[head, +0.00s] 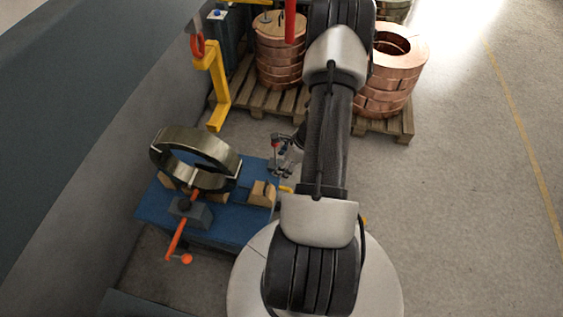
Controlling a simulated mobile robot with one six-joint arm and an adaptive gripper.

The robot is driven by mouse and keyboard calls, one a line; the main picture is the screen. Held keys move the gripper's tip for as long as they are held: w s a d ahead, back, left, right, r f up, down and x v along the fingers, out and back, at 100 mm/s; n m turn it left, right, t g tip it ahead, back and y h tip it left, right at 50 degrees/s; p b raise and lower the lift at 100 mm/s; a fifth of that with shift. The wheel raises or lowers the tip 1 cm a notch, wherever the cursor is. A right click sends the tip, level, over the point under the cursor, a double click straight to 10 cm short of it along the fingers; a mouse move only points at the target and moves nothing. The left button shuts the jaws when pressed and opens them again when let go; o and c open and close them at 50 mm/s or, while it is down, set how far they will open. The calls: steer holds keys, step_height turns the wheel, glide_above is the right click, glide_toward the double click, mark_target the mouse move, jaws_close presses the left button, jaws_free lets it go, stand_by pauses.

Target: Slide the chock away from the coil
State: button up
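A steel-coloured ring-shaped coil (236,172) stands on edge, tilted in the picture, on a blue platform (232,222). A wooden block (260,194), which looks like a chock, sits on the platform to the right of the coil, with a gap between them. Other wooden pieces (219,198) show close under the coil's lower edge; whether they touch it is hard to tell. My gripper (279,151) is above the platform's far right corner, beyond the wooden block and apart from it. Its fingers are too small to show whether they are open. My arm hides part of the area to the right.
A grey block with an orange handle (177,240) is at the platform's front left. A yellow post (216,88) rises behind. Copper coils (278,62) stand on wooden pallets (398,127) at the back. A grey wall borders the left; floor at right is clear.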

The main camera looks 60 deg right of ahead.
steer(key=shift+p+v, duration=0.6)
steer(key=shift+v, duration=0.4)
steer(key=shift+b, duration=0.3)
steer(key=v, duration=1.2)
steer(key=shift+w, duration=0.1)
